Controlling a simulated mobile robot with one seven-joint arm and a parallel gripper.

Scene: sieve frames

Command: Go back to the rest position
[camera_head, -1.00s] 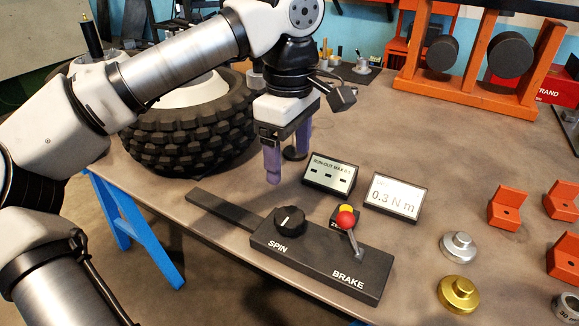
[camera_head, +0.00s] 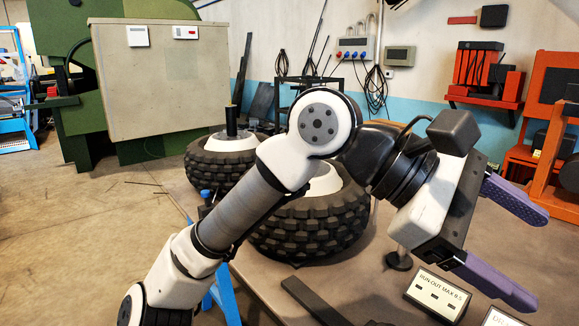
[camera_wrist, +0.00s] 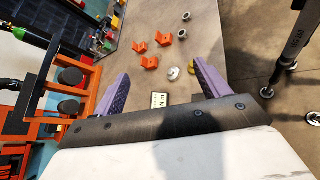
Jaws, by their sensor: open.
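My gripper (camera_head: 518,242) is open and empty, raised above the bench at the right of the head view. Its two purple fingers stand wide apart and point to the right. In the wrist view my gripper (camera_wrist: 160,90) also shows both fingers spread, with nothing held between them. The bench top (camera_wrist: 140,70) lies well beyond the fingertips. The rest position itself is not marked in any view.
Knobby tyres (camera_head: 310,225) stand behind my arm. A run-out display (camera_head: 437,295) sits below my gripper. An orange frame (camera_head: 545,150) is at the right. Orange blocks (camera_wrist: 140,47) and a silver weight (camera_wrist: 173,73) lie on the bench. A green machine (camera_head: 60,60) stands far left.

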